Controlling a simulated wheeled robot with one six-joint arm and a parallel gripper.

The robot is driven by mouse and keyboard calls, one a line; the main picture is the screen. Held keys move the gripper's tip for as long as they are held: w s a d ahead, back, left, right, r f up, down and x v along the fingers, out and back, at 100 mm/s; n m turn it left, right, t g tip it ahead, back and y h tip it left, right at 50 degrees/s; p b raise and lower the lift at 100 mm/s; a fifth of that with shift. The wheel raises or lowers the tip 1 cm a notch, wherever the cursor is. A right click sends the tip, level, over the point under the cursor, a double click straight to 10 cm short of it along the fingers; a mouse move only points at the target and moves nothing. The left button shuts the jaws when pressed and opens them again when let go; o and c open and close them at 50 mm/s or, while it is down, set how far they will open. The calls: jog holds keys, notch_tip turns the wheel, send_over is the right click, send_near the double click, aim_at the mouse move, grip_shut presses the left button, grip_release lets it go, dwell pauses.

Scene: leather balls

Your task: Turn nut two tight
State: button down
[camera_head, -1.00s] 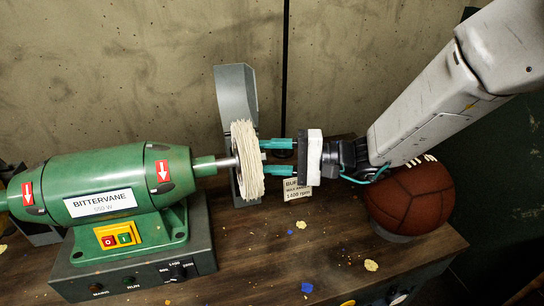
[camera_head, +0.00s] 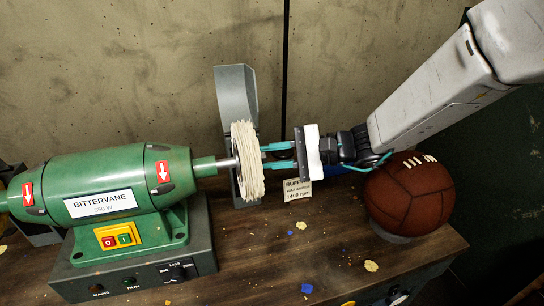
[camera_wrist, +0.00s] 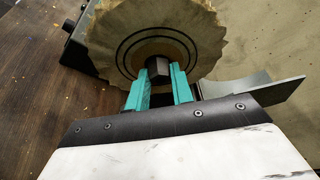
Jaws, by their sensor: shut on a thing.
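The nut (camera_wrist: 158,70) is a dark hexagonal piece at the centre of the pale buffing wheel (camera_head: 244,160). In the wrist view it sits between the teal fingertips of my gripper (camera_wrist: 159,78), which is shut on it. In the head view my gripper (camera_head: 266,156) reaches in from the right, its fingers pointing at the wheel's face and rolled somewhat about their length. The nut is too small and covered to make out there. The wheel also shows in the wrist view (camera_wrist: 120,35), with dark rings around its centre.
The green motor (camera_head: 110,190) with its switch box stands left of the wheel. A grey guard (camera_head: 236,95) rises behind the wheel. A brown leather ball (camera_head: 410,195) rests on a stand below my arm. A label card (camera_head: 298,190) stands behind the gripper on the wooden bench (camera_head: 260,270).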

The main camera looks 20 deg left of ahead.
dwell(0.3)
jog(key=c, duration=1.2)
grip_release()
jog(key=v, duration=0.8)
jog(key=shift+f+m, duration=0.1)
jog(key=shift+m, duration=0.2)
